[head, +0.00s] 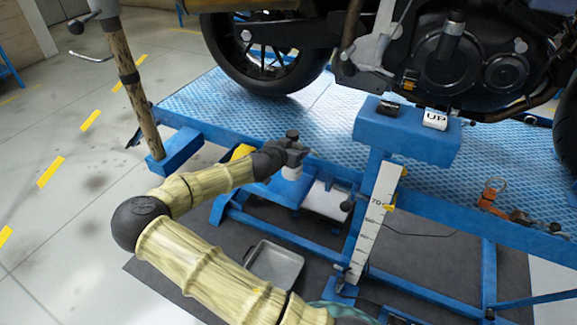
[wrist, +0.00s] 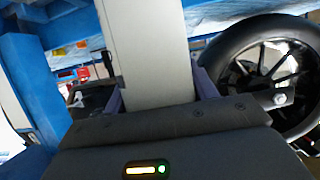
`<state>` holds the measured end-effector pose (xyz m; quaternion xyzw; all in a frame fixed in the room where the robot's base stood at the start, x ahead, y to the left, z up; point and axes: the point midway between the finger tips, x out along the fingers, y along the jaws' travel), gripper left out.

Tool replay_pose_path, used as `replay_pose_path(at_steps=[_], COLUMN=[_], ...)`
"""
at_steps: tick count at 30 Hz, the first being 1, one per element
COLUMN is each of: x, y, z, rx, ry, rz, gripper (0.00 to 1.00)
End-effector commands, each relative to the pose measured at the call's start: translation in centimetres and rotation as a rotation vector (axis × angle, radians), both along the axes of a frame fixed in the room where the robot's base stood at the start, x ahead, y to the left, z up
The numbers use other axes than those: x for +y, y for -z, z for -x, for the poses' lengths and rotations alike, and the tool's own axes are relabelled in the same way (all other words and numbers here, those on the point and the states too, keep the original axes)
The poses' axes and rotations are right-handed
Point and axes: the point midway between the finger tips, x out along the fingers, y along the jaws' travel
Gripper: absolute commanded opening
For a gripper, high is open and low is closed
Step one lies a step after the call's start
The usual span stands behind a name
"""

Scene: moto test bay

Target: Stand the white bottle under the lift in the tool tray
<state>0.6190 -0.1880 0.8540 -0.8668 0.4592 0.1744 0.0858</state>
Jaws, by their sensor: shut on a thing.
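My gripper (head: 291,153) is shut on the white bottle (head: 291,173), just in front of the blue lift's near edge. The bottle's pale lower part shows below the fingers, and a dark cap seems to stick up above them. In the wrist view the pale bottle (wrist: 148,45) fills the space between the fingers of my gripper (wrist: 160,92). Below the bottle is a blue surface of the lift frame; I cannot tell if they touch. A grey, shallow tool tray (head: 275,263) lies on the dark mat, lower down and nearer. It looks empty.
A white cylinder (head: 326,200) lies in the lift frame right of the bottle. A white scale (head: 374,222) rises beside it to a blue box with a white UP button (head: 436,119). The motorcycle wheel (head: 265,50) stands on the platform. Blue bars surround the tray's far side.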

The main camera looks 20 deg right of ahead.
Motion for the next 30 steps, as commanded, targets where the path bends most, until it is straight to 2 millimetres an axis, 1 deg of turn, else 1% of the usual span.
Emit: replay_pose_path(at_steps=[1, 3, 6, 15, 17, 24, 27, 30], x=[0.0, 0.1, 0.1, 0.1, 0.1, 0.1, 0.1, 0.1], y=[0.8, 1.6, 1.9, 2.1, 2.6, 5.6, 6.1, 6.1], z=[0.0, 0.0, -0.1, -0.1, -0.1, -0.1, -0.1, -0.1], rx=[0.002, 0.001, -0.002, -0.001, 0.000, 0.001, -0.002, -0.002], ry=[-0.001, -0.002, -0.003, -0.002, -0.003, -0.003, -0.003, -0.002], rz=[0.004, 0.003, 0.001, 0.000, 0.001, 0.003, 0.001, 0.000], gripper=[0.25, 0.25, 0.25, 0.25, 0.25, 0.25, 0.25, 0.25])
